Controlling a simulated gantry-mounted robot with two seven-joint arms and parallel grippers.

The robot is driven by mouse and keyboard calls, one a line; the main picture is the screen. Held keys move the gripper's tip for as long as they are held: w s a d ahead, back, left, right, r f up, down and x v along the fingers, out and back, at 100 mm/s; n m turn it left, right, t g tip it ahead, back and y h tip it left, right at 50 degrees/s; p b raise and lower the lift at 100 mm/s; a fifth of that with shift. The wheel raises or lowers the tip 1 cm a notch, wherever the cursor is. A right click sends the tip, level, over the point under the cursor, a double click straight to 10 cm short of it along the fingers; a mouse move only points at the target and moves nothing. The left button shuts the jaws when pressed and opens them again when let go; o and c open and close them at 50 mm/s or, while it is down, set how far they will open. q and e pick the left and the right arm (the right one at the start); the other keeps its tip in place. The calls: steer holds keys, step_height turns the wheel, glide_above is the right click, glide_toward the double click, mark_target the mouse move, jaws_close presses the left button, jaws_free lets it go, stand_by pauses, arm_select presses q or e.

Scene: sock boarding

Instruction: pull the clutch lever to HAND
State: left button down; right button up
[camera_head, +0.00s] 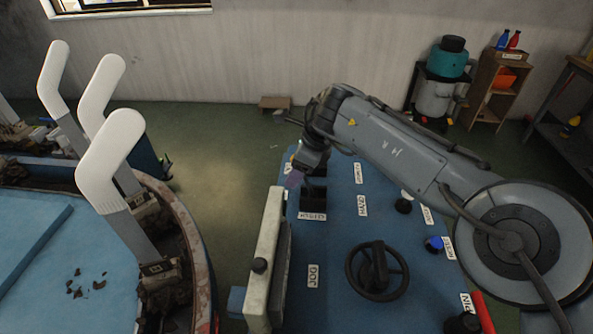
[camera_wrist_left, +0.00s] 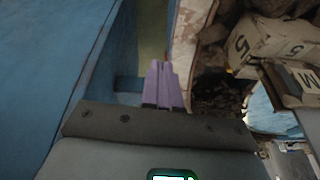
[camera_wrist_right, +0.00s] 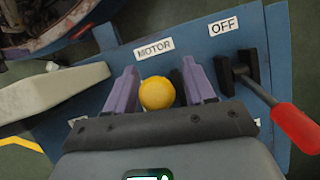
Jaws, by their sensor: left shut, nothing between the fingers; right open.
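A yellow ball knob (camera_wrist_right: 157,93) sits between the purple fingers of my open right gripper (camera_wrist_right: 158,92), near a MOTOR label (camera_wrist_right: 154,47). It looks like the clutch lever's knob; its stem is hidden, and I cannot tell whether the fingers touch it. In the head view my right gripper (camera_head: 294,179) is over the far left part of the blue console (camera_head: 330,245), beside black blocks (camera_head: 313,198) and a CLUTCH label (camera_head: 312,216). A HAND label (camera_head: 362,205) is to the right. My left gripper (camera_wrist_left: 163,85) is shut and empty, seen only in its wrist view.
A red-handled lever (camera_wrist_right: 296,128) stands close right of my right gripper, beside an OFF label (camera_wrist_right: 223,26). A pale beam (camera_head: 264,265) runs along the console's left side. A black handwheel (camera_head: 377,271) is nearer. White sock forms (camera_head: 110,160) stand left.

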steer(key=shift+c, duration=0.9)
jaws_close()
